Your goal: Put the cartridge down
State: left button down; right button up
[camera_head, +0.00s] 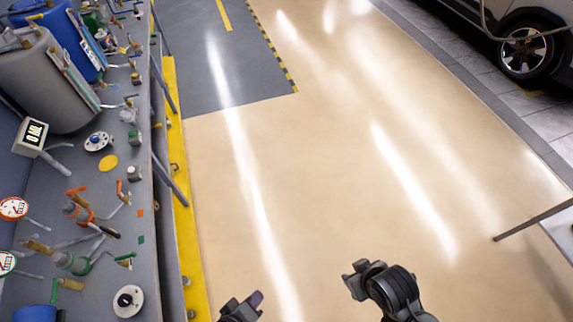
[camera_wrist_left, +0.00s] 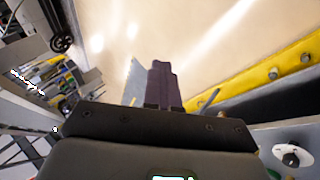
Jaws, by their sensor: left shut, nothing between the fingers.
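I cannot pick out a cartridge for sure in either view. My left gripper (camera_head: 243,306) shows at the bottom edge of the head view, above the floor and right of the workbench. In the left wrist view its dark purple fingers (camera_wrist_left: 162,85) are together, with nothing held between them. My right gripper (camera_head: 356,281) is a dark shape at the bottom, out over the floor; it looks empty, but its jaws are too unclear to read.
A grey workbench (camera_head: 110,225) on the left carries several fittings, gauges and valves, with a grey drum (camera_head: 45,85) and a blue drum (camera_head: 60,35) behind. A yellow strip (camera_head: 186,245) runs along its edge. A car wheel (camera_head: 525,50) is far right. The middle floor is clear.

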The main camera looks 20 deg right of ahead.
pick_arm(q)
jog(key=s+a+r+m+g+y, duration=0.1)
jog(key=a+r+m+y, duration=0.1)
jog(key=a, duration=0.6)
jog(key=a+r+m+g+y, duration=0.1)
jog(key=a+r+m+y, duration=0.1)
jog(key=a, duration=0.7)
jog(key=shift+s+a+m+y, duration=0.3)
jog(key=shift+m+y, duration=0.2)
jog(key=shift+y, duration=0.4)
jog(key=c, duration=1.4)
grip_release()
jog(key=shift+s+m, duration=0.15)
jog(key=shift+m, duration=0.45)
jog(key=o, duration=1.3)
jog(key=shift+d, duration=0.1)
jog(key=shift+c, duration=0.2)
